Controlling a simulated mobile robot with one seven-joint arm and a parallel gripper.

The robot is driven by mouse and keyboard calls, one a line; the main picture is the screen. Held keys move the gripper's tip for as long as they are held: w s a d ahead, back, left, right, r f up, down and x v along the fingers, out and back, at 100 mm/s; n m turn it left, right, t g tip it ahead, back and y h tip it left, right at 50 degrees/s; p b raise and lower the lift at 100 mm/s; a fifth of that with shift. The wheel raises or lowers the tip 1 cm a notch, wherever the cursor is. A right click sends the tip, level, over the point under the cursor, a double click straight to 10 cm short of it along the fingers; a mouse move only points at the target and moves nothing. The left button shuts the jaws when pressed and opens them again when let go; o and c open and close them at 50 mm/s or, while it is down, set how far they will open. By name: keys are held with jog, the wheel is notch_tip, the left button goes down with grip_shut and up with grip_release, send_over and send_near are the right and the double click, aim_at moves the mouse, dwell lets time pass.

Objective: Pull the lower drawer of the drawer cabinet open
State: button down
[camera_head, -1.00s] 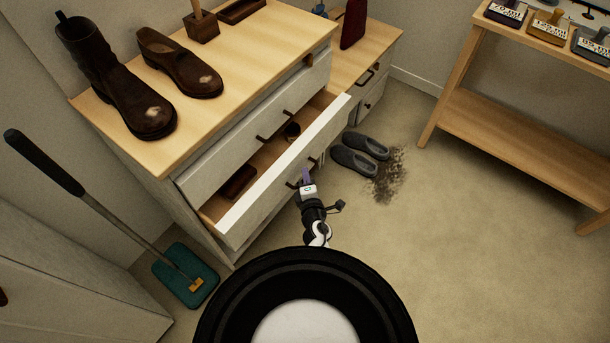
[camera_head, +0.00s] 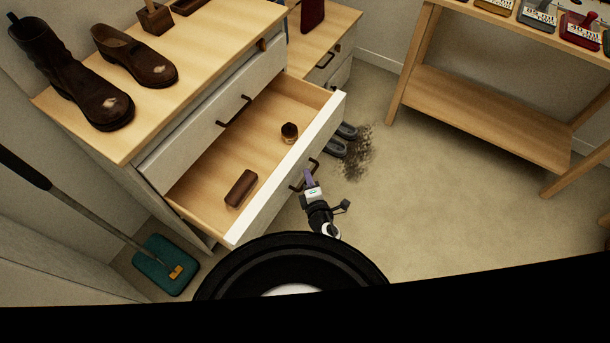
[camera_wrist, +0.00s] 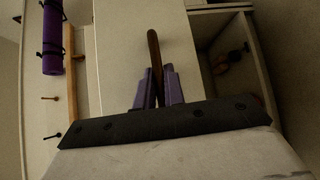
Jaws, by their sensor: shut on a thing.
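The drawer cabinet (camera_head: 110,140) has a wooden top and pale drawer fronts. Its upper drawer (camera_head: 220,110) is shut. The lower drawer (camera_head: 215,165) is pulled well out, its wooden floor showing. Inside lie a brown block (camera_head: 240,188) and a small dark round item (camera_head: 289,132). My gripper (camera_head: 309,179) is at the outer face of the lower drawer's front. In the wrist view its purple fingers (camera_wrist: 157,88) are shut on the dark bar handle (camera_wrist: 154,48), one finger on each side. The handle's gripped end is partly hidden by the fingers.
Grey shoes (camera_head: 342,140) and a dirt patch (camera_head: 355,152) lie on the floor just beyond the drawer. A wooden bench (camera_head: 480,115) stands at the right. A teal floor tool (camera_head: 165,265) is at the lower left. Floor right of my gripper is clear.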

jog(key=shift+s+d, duration=0.1)
jog(key=shift+d, duration=0.05)
jog(key=c, duration=1.5)
grip_release()
jog(key=shift+s, duration=0.15)
